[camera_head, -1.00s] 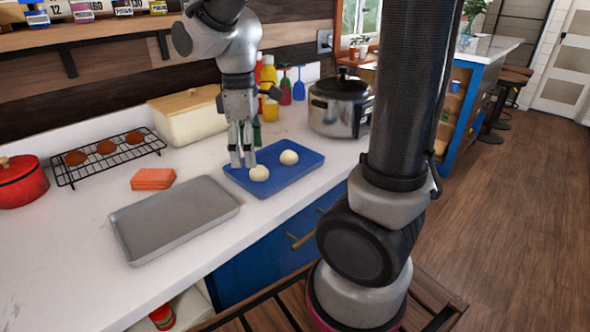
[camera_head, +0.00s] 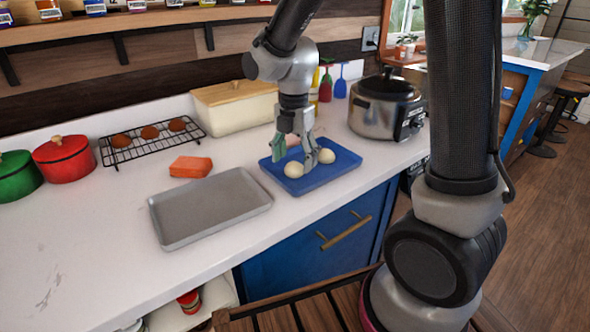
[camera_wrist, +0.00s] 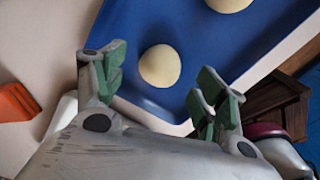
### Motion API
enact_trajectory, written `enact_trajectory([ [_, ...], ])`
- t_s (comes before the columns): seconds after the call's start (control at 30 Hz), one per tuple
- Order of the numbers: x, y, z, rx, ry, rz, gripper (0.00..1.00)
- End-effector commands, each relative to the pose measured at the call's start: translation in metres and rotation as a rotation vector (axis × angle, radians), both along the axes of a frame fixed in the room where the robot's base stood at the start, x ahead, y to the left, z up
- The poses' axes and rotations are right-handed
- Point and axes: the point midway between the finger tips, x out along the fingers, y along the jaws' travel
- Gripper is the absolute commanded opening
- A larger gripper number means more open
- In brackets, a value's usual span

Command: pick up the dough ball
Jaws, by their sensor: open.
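Two pale, round dough balls rest on a blue tray (camera_head: 336,176) on the counter. The nearer dough ball (camera_head: 294,169) is in front of my gripper (camera_head: 295,161), which points down over the tray. The other dough ball (camera_head: 326,156) lies to its right and farther back. In the wrist view my gripper (camera_wrist: 162,82) is open and empty, its green-padded fingers wide apart. One dough ball (camera_wrist: 160,66) shows between and beyond the fingertips, apart from both. The second dough ball (camera_wrist: 229,3) is cut off by the top edge.
A grey baking tray (camera_head: 210,208) and an orange block (camera_head: 191,167) lie left of the blue tray. A lidded bin (camera_head: 235,107) stands behind, a cooker (camera_head: 384,106) to the right. A cooling rack (camera_head: 150,143) and red pot (camera_head: 64,158) are farther left.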

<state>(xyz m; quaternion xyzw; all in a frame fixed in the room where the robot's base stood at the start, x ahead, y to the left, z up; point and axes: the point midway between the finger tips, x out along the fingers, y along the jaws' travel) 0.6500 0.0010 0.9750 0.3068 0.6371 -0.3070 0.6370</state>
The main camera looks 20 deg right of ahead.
Motion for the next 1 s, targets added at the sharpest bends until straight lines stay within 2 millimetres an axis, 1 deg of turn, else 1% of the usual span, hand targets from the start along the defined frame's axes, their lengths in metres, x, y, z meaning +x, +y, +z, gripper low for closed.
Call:
enact_trajectory([
  [0.03, -0.001, 0.000, -0.008, -0.002, 0.004, 0.000, 0.72],
  [0.13, -0.001, 0.000, -0.018, 0.000, 0.002, -0.001, 0.72],
  [0.37, 0.000, 0.000, -0.021, 0.001, -0.001, -0.001, 0.72],
  [0.4, 0.000, 0.000, -0.021, 0.001, -0.001, -0.001, 0.70],
  [0.47, 0.000, 0.000, -0.021, 0.001, -0.001, -0.001, 0.59],
  [0.5, 0.000, 0.000, -0.021, 0.001, -0.001, -0.001, 0.52],
  [0.67, 0.000, 0.000, -0.021, 0.000, 0.000, -0.002, 0.23],
  [0.9, 0.000, 0.000, -0.020, 0.000, 0.000, -0.002, 0.22],
  [1.0, 0.000, 0.000, -0.016, 0.000, -0.002, -0.002, 0.22],
])
